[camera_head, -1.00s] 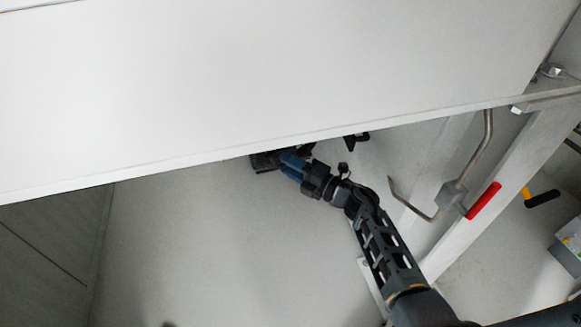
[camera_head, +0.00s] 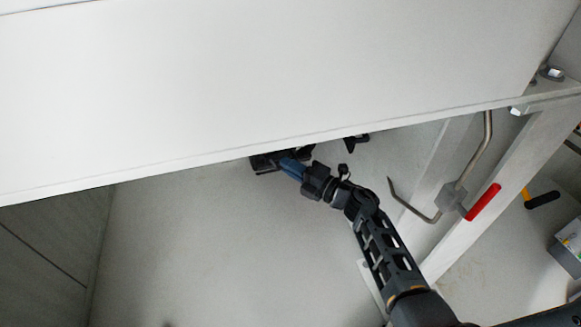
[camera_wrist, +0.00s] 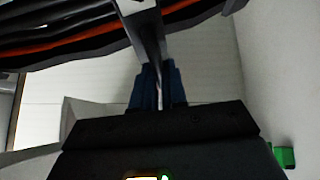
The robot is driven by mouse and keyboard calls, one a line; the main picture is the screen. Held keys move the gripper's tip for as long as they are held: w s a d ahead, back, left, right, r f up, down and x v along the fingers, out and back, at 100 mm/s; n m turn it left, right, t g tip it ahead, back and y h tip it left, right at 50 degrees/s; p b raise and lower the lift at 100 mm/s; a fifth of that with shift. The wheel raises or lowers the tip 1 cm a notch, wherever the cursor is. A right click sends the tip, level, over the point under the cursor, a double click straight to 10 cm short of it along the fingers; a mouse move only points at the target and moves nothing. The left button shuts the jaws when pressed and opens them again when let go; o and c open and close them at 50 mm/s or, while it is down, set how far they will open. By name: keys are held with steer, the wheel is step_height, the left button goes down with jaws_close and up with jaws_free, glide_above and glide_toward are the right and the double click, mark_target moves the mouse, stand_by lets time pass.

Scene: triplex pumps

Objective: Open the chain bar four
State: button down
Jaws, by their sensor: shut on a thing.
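My gripper (camera_head: 284,163) reaches under the lower edge of a large white panel in the head view. Its blue fingers (camera_wrist: 158,90) are closed on a thin grey metal bar (camera_wrist: 150,45) in the wrist view. The bar runs up and away from between the fingertips. I cannot tell whether it is chain bar four. In the head view, the gripper's far end is beside dark parts at the panel edge, and the bar cannot be made out there.
The white panel (camera_head: 250,85) covers the upper head view. A bent metal rod with a red handle (camera_head: 483,202) hangs at right beside a pale post (camera_head: 500,185). Dark cables with an orange one (camera_wrist: 80,40) cross the top of the wrist view. Open floor (camera_head: 220,250) lies below.

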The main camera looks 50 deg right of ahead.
steer(key=shift+s, duration=0.1)
steer(key=s+d+f+n+g+y, duration=0.1)
steer(key=s+d+n+g+y, duration=0.1)
steer(key=s+n+g+y, duration=0.2)
steer(key=shift+s+d+f+n+y, duration=0.25)
steer(key=shift+s+n+y, duration=1.15)
steer(key=shift+y, duration=0.7)
steer(key=c, duration=1.2)
jaws_free()
steer(key=shift+o, duration=0.2)
steer(key=shift+w+r+p, duration=0.1)
steer(key=shift+p, duration=0.25)
